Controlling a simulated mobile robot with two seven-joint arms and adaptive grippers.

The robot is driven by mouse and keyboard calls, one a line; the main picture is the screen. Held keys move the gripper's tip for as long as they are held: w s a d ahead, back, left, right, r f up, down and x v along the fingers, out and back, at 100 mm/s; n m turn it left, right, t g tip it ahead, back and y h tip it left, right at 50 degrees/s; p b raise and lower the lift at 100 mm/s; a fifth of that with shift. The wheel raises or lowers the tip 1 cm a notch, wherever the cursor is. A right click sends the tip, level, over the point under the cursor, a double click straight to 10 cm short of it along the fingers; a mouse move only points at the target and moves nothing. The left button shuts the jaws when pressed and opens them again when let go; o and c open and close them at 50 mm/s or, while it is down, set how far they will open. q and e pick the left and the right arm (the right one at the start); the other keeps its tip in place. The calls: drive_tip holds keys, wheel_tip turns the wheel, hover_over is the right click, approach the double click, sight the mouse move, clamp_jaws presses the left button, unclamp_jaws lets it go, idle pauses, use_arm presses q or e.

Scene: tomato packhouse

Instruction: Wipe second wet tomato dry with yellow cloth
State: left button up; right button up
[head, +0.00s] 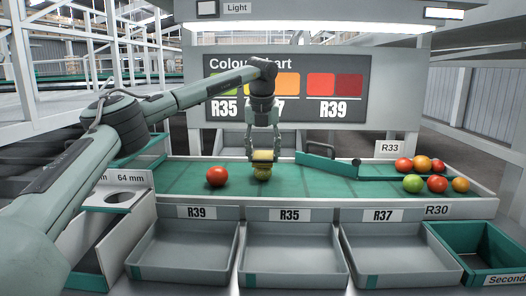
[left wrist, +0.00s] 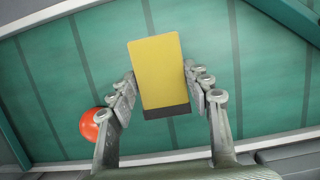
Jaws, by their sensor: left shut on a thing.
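My left gripper (head: 263,156) is above the green belt, shut on the yellow cloth (head: 263,155). The cloth also shows in the left wrist view (left wrist: 157,72) as a flat yellow block with a dark edge, between the two fingers (left wrist: 160,88). The wrist view hides this tomato behind the cloth. A red tomato (head: 217,176) lies on the belt to the left, and in the wrist view (left wrist: 92,124). My right gripper is not in view.
The green belt (head: 188,178) has a diverter bar (head: 325,163) at right. Several tomatoes (head: 413,183) lie beyond it. Grey trays R39 (head: 185,274), R35 (head: 293,275) and R37 (head: 400,273) stand in front, with a green Second crate (head: 452,232) at right.

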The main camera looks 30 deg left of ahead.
use_arm(q)
drive_tip(key=shift+r, duration=0.1)
drive_tip(key=shift+r, duration=2.95)
drive_tip(key=f+b, duration=0.2)
drive_tip(key=s+f+b, duration=0.1)
drive_tip(key=shift+d+f+b, duration=0.2)
drive_tip(key=shift+d+b, duration=0.1)
drive_tip(key=shift+b, duration=0.05)
drive_tip(key=shift+s+d+f+b, duration=0.15)
drive_tip(key=shift+s+f+b, duration=0.1)
drive_tip(key=shift+f+b, duration=0.3)
drive_tip(key=shift+s+d+f+b, duration=0.2)
drive_tip(key=shift+f+b, duration=0.2)
drive_tip(key=shift+b, duration=0.2)
drive_tip(key=shift+f, duration=0.45)
drive_tip(key=shift+r, duration=0.1)
